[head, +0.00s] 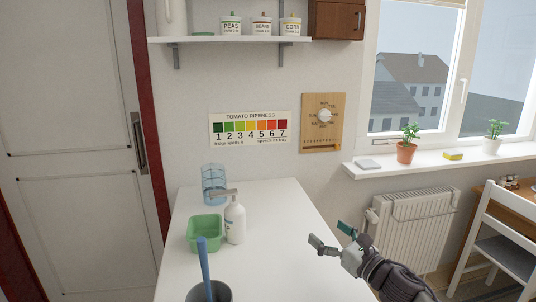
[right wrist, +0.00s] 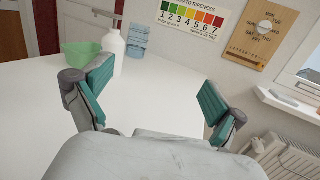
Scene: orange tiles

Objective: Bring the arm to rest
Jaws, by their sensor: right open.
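My right gripper (head: 333,241) is in the head view at the right edge of the white table, its arm coming in from the lower right. Its two fingers are spread apart with nothing between them. In the right wrist view the open fingers (right wrist: 158,95) show teal pads with bare table and wall beyond. My left gripper is in neither view.
On the white table (head: 283,262) stand a green tub (head: 204,233), a white pump bottle (head: 235,222), a clear blue container (head: 214,184) and a dark pot (head: 222,292) with a blue handle (head: 203,258). A radiator (head: 413,228) and white chair (head: 502,250) stand right.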

